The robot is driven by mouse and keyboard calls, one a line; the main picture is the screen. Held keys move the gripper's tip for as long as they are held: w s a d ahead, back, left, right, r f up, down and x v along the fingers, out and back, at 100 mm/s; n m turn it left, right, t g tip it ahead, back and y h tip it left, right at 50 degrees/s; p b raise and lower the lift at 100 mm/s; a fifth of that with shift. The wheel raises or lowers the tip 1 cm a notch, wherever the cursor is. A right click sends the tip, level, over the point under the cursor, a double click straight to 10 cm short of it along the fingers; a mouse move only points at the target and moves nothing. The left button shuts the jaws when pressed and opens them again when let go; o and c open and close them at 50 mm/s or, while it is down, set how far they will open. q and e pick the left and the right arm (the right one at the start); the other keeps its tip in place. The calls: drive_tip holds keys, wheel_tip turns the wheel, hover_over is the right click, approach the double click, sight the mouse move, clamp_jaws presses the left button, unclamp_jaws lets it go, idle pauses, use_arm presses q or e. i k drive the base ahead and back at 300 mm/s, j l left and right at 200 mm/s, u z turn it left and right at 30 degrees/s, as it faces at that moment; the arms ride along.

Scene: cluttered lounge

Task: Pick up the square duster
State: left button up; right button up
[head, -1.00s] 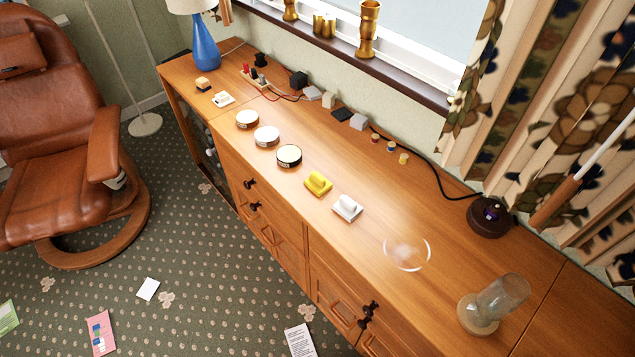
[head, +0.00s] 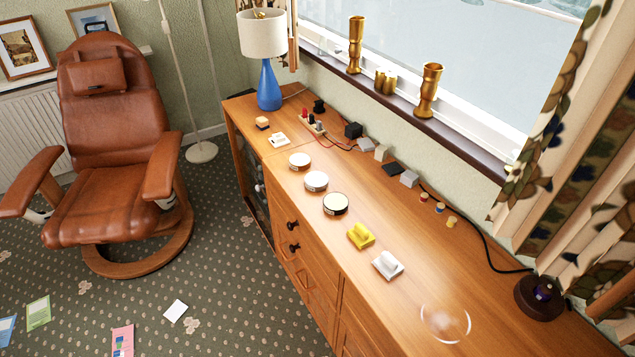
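No label marks which thing is the square duster. A yellow block with a raised grip (head: 361,237) lies on the wooden sideboard (head: 430,240). Just in front of it lies a white piece with a squarish base and a raised white grip (head: 388,265). Farther back on the left end are a small black block with a pale orange top (head: 262,124) and a flat white piece (head: 278,140). All rest on the sideboard top, apart from each other. Neither of my grippers is in view.
Three round tins (head: 316,181) stand in a row beyond the yellow block. A clear glass dish (head: 445,322) lies at the near end. A blue lamp (head: 269,85), cables and small blocks line the back. A leather armchair (head: 115,165) and scattered papers (head: 175,311) occupy the floor.

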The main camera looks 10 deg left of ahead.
sight(362, 237)
drive_tip(key=z, duration=0.6)
drive_tip(key=i+j+z, duration=0.1)
drive_tip(key=j+z, duration=0.5)
drive_tip(key=z, duration=0.2)
drive_tip(key=j+z, duration=0.3)
drive_tip(key=z, duration=0.15)
